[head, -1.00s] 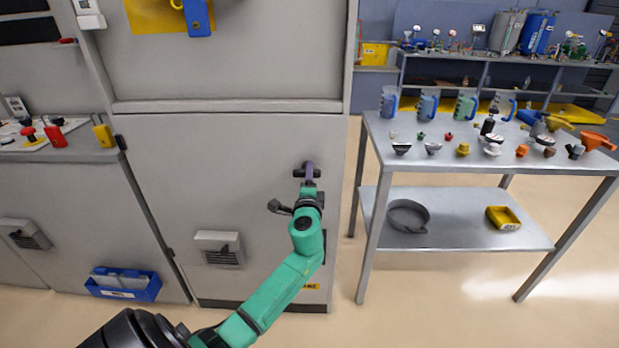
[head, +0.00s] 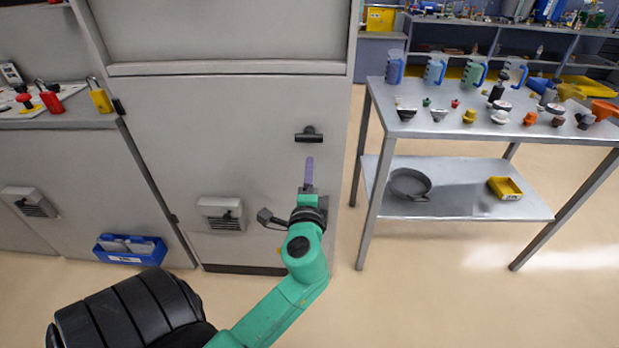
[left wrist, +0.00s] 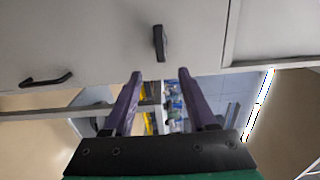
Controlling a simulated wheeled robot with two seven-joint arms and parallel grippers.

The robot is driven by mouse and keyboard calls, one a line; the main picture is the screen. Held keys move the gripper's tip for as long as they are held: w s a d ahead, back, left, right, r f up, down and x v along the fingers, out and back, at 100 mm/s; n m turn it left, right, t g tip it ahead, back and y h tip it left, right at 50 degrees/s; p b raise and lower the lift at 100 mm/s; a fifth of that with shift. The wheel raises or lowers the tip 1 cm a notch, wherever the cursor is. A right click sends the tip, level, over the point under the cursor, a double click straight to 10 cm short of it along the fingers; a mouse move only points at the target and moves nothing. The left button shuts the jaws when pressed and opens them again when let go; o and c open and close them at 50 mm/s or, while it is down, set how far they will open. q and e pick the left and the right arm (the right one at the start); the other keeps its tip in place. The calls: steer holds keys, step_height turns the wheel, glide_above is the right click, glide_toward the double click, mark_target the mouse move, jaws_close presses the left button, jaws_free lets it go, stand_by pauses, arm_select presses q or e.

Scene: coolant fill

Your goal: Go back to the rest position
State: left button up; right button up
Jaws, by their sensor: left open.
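My left gripper (head: 309,172) is in front of the grey cabinet door (head: 245,140), just below its black handle (head: 309,134). In the left wrist view its two purple fingers (left wrist: 158,88) are spread apart with nothing between them. The handle also shows in the left wrist view (left wrist: 159,43), beyond the fingertips and apart from them. The door looks closed. My right gripper is in neither view.
A blue bin (head: 130,249) is at the cabinet's lower left. The floor between cabinet and table is open.

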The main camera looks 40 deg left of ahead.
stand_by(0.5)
arm_select(q)
steer(key=s+d+f+g+h+p, duration=0.2)
steer(key=f+h, duration=0.1)
steer(key=f, duration=0.8)
steer(key=s+d+f+n+g+h+p, duration=0.1)
steer(key=f+g+h+p, duration=0.15)
steer(key=f, duration=0.75)
steer(key=s+d+f+g+h+p, duration=0.1)
steer(key=s+d+f+g+h, duration=0.1)
steer(key=f, duration=0.9)
steer(key=s+d+f+n+g+h+p, duration=0.1)
steer(key=s+f+n+g, duration=0.1)
steer(key=s+f, duration=0.3)
steer(key=s+d+f+n+g+h+p, duration=0.1)
steer(key=s+f, duration=0.4)
steer(key=s, duration=0.9)
steer(key=s+d+f+n+g+h+p, duration=0.1)
steer(key=s+f+n+g, duration=0.3)
steer(key=s, duration=0.6)
steer(key=shift+s+f+p, duration=0.2)
steer(key=shift+f+p, duration=0.55)
steer(key=shift+p, duration=0.05)
